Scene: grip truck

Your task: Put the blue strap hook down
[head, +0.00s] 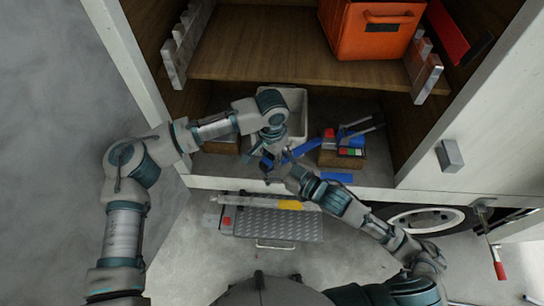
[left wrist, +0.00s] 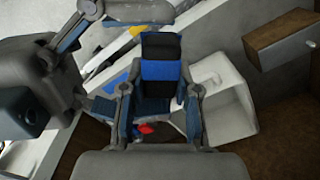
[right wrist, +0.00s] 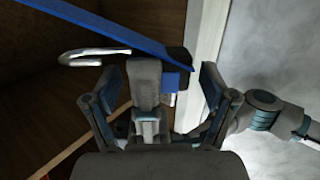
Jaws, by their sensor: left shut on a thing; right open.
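The blue strap hook (head: 302,150) is held in the air at the truck's lower compartment. In the right wrist view it is a long blue strap (right wrist: 115,30) with a bent metal hook (right wrist: 95,55) and a black end. My left gripper (head: 270,158) is shut on it; in the left wrist view a blue-and-black piece (left wrist: 160,70) shows between the fingers (left wrist: 160,100). My right gripper (head: 285,172) is close by, just below and right of the left one. In the right wrist view it is open (right wrist: 155,90), its fingers apart, with the strap across the top.
A white bin (head: 296,92) stands behind in the lower compartment. A wooden box (head: 342,160) with blue, red and green items is to its right. A blue piece (head: 337,177) lies at the compartment's front edge. An orange case (head: 370,35) sits on the wooden shelf (head: 270,50) above.

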